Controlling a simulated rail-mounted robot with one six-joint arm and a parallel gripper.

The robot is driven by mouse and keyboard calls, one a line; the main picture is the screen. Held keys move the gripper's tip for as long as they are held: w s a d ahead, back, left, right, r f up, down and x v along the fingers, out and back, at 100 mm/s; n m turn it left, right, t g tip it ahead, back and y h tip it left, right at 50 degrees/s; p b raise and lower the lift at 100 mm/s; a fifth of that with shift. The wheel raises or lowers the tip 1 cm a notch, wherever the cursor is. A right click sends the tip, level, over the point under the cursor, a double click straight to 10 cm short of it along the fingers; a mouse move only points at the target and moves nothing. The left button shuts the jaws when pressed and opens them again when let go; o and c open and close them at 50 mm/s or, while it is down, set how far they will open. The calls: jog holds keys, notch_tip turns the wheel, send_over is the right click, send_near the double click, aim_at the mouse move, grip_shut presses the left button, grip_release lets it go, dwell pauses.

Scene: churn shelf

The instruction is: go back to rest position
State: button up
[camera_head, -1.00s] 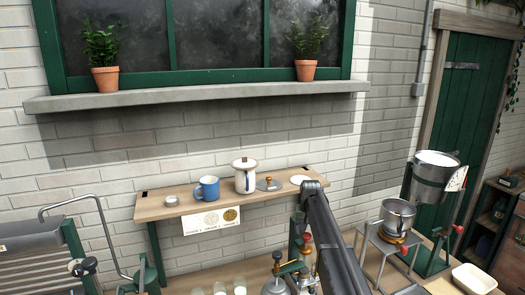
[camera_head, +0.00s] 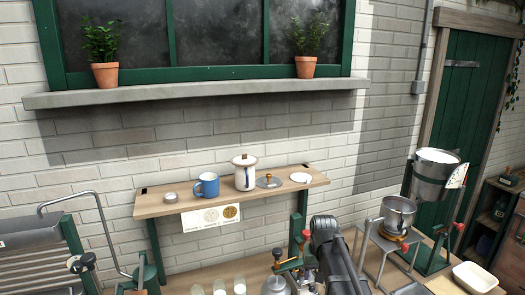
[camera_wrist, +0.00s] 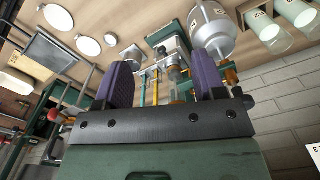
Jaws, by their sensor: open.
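My gripper (camera_wrist: 162,82) shows in the wrist view as two purple-padded fingers set wide apart, open with nothing held between them. My grey arm (camera_head: 335,255) stands at the lower middle of the head view, in front of the bench, below the shelf's right end. The fingers cannot be made out in the head view. The wrist view looks tilted, with bench things beyond the fingers and brick wall at the lower right.
A metal pot (camera_head: 398,215) and a bucket (camera_head: 434,176) stand to the right of my arm.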

jog(key=s+f+b, duration=0.4)
jog(key=s+f, duration=0.2)
jog(key=s, duration=0.3)
jog(key=s+f+b, duration=0.4)
jog(key=s+f, duration=0.2)
jog(key=s, duration=0.3)
jog(key=shift+b, duration=0.35)
jog(key=shift+c, duration=0.3)
dwell(3.0)
